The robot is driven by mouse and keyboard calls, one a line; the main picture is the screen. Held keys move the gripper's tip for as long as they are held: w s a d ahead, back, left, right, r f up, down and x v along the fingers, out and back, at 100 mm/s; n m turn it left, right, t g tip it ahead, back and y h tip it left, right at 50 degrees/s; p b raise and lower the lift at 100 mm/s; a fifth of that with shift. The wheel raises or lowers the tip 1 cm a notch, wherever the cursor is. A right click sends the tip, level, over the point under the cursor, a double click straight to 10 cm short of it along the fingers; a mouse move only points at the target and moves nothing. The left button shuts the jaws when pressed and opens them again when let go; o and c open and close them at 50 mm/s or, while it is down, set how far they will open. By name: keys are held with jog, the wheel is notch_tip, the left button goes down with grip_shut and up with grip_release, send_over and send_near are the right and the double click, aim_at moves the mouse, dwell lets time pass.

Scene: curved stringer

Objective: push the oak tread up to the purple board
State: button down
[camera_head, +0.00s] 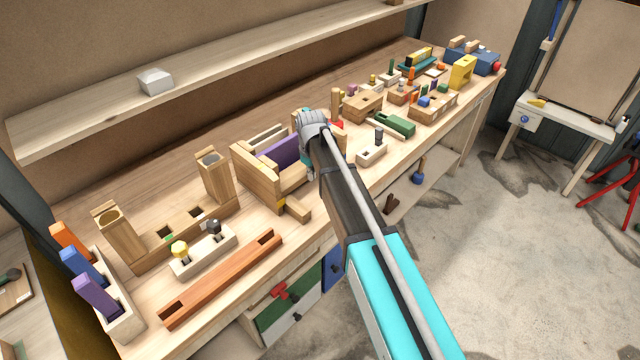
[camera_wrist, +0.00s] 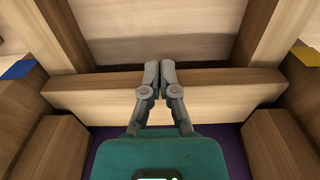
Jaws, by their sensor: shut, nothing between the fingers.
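In the wrist view my gripper (camera_wrist: 159,75) is shut and empty, its two fingertips together. The fingers cross over a pale wooden bar that looks like the oak tread (camera_wrist: 215,100); the tips lie at its far edge. I cannot tell whether they touch it. The tread spans between wooden side pieces. Purple, likely the purple board (camera_wrist: 107,142), shows on the near side of the tread, mostly hidden by my gripper body. In the head view the purple board (camera_head: 281,151) stands inside a wooden frame (camera_head: 258,180), left of my gripper (camera_head: 305,172), whose fingers are largely hidden.
Wooden side blocks (camera_wrist: 53,148) flank my gripper closely. On the bench, a long orange-brown bar (camera_head: 222,278) and a pale block with knobs (camera_head: 203,252) lie left of the frame. A green block (camera_head: 395,124) lies to the right. A shelf (camera_head: 230,62) hangs behind.

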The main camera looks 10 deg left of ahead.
jog(key=shift+w+a, duration=0.75)
jog(key=shift+a, duration=0.15)
jog(key=shift+s+d, duration=0.15)
jog(key=shift+s+d, duration=0.85)
jog(key=shift+d, duration=0.25)
jog(key=shift+r, duration=0.1)
notch_tip(320, 180, up, 7)
jog(key=p, duration=0.7)
jog(key=shift+d, duration=0.1)
